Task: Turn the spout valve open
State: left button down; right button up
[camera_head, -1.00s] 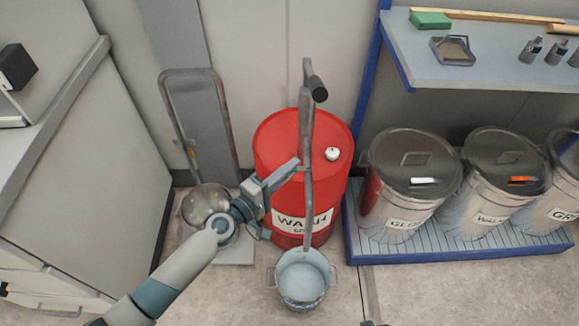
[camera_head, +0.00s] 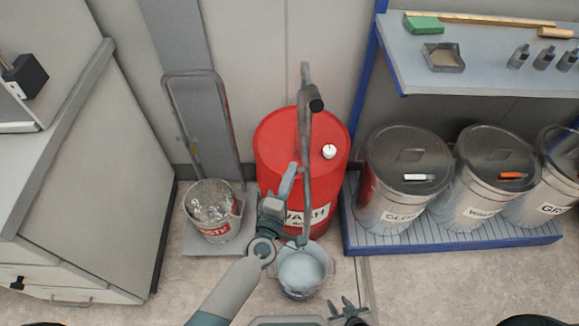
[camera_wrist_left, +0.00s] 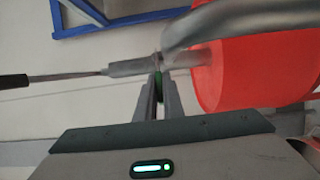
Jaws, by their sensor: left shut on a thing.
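The red wash drum (camera_head: 275,150) stands against the wall with a grey pump and its spout pipe (camera_head: 307,175) in front. The pipe runs down to a bucket (camera_head: 302,272) of pale liquid on the floor. My left gripper (camera_head: 292,182) is beside the pipe, at its left. In the left wrist view its fingers (camera_wrist_left: 158,86) are shut on a small green piece, seemingly the spout valve, just below the grey pipe fitting (camera_wrist_left: 150,66). The fingers mostly hide this piece. My right gripper (camera_head: 348,308) is low at the bottom edge, away from the drum; its opening is unclear.
A waste bucket (camera_head: 212,226) stands left of the drum. Several lidded bins (camera_head: 405,190) stand on a blue-edged platform (camera_head: 455,238) at the right, below a shelf (camera_head: 490,72). A grey cabinet (camera_head: 100,190) is at the left.

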pick_arm(q)
jog(key=shift+s+d+f+n+t+y, duration=0.15)
jog(key=shift+s+n+t+y, duration=0.1)
jog(key=shift+n+y, duration=0.45)
jog(key=shift+s+d+r+n+t+y, duration=0.15)
jog(key=shift+n+y, duration=0.25)
jog(key=shift+y, duration=0.5)
pick_arm(e)
jog(key=shift+w+a+r+t, duration=0.3)
jog(key=shift+a+r, duration=0.15)
pick_arm(q)
jog(key=shift+s+f, duration=0.1)
jog(key=c, duration=1.9)
grip_release()
jog(key=shift+o, duration=0.2)
